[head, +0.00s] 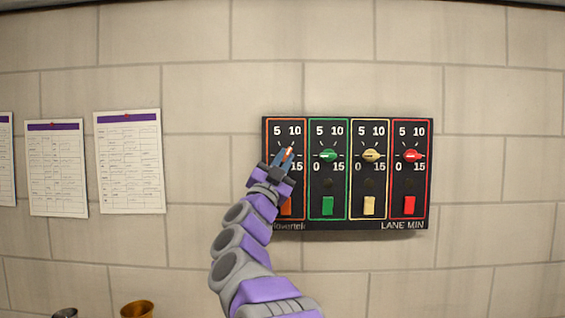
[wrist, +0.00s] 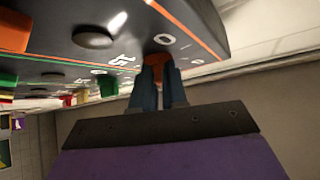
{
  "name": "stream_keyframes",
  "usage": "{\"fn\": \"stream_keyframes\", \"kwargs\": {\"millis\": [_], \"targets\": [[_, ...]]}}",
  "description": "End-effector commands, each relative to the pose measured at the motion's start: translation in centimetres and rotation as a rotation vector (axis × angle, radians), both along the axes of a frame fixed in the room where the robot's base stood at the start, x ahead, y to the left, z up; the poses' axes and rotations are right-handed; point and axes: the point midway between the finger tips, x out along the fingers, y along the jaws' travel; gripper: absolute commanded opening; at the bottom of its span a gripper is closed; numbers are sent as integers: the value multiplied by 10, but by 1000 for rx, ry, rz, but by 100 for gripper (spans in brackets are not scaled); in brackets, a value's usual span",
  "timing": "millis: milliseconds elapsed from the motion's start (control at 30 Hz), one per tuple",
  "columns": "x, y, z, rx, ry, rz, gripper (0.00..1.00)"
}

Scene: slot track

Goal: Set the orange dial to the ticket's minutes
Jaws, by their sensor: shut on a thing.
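The orange dial (wrist: 160,62) is at the panel's leftmost lane, framed in orange, and is mostly hidden behind my gripper in the head view. My gripper (head: 286,156) is shut on the dial; in the wrist view its two blue fingers (wrist: 158,88) sit either side of the orange knob. The dial's scale shows 5, 10 and 15; its 0 is hidden in the head view. The dial's exact setting is hard to tell. Paper sheets (head: 128,160) with purple headers hang on the wall at left; their writing is too small to read.
The dark panel (head: 340,225) also holds a green dial (head: 328,156), a cream dial (head: 370,156) and a red dial (head: 411,156), close beside the orange lane. Coloured switches sit below the dials. A brass cup (head: 137,309) stands at the lower left. The wall right of the panel is bare.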

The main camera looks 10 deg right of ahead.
Motion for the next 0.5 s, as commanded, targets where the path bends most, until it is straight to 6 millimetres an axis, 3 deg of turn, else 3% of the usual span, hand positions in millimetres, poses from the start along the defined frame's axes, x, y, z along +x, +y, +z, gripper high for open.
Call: {"fn": "stream_keyframes", "kwargs": {"millis": [67,100,333,500], "targets": [[-3,1,5,-3,-8,0,0],[-3,1,4,-3,-8,0,16],[-1,0,2,-2,-4,0,38],[2,-1,0,0,0,0,38]]}}
